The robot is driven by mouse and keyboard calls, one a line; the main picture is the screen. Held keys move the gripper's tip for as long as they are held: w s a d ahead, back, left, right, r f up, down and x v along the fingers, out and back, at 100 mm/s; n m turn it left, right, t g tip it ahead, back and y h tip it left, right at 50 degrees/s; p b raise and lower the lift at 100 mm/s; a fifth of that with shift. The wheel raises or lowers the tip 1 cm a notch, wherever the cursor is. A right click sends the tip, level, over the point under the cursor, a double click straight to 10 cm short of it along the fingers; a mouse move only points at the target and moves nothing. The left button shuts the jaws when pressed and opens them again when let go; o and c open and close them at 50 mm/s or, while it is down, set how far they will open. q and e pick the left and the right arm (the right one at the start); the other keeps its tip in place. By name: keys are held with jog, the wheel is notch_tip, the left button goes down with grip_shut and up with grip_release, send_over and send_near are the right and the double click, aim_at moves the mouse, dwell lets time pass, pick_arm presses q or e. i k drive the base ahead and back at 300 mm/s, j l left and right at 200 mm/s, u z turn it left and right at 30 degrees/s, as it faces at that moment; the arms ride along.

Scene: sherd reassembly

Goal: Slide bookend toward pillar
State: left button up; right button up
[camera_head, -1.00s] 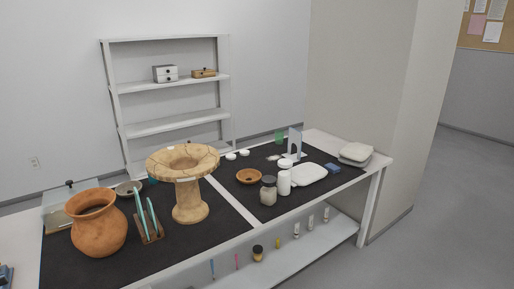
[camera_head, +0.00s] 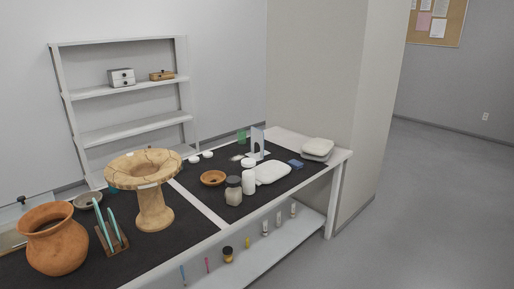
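The bookend (camera_head: 257,141) is a light grey upright plate on a flat base. It stands near the back edge of the right black mat, behind the white bottle and the white pad. The pillar (camera_head: 318,90) is a wide grey-beige column rising behind the right end of the table. A gap of table top lies between the bookend and the pillar. Neither of my grippers shows in the head view.
A white bottle (camera_head: 249,181), a jar (camera_head: 233,190), a white pad (camera_head: 271,172) and a blue block (camera_head: 296,164) lie in front of the bookend. A green cup (camera_head: 241,136) stands behind it. Stacked pale pads (camera_head: 317,149) sit at the table's right end. Floor at right is clear.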

aim_at(257, 135)
jog(key=i+l+u, duration=0.35)
jog(key=i+l, duration=0.35)
jog(key=i, duration=0.4)
jog(key=i+l+u, duration=0.35)
jog(key=i+l, duration=0.65)
